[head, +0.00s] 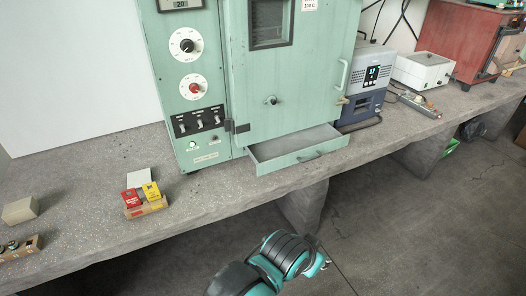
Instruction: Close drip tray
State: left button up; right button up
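The drip tray (298,147) is a shallow pale green drawer with a small handle on its front. One of my arms, dark with teal parts, shows at the bottom middle, below and apart from the tray. It comes in from the lower edge and points up and right. My other arm is not in view.
The concrete bench (95,185) runs across the view. Red and yellow boxes (142,196) stand left of the oven. A blue-grey device (368,85) stands close to the tray's right. The space in front of the tray, above the floor, is clear.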

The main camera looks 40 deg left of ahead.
aim_at(304, 146)
jog(key=u, duration=1.05)
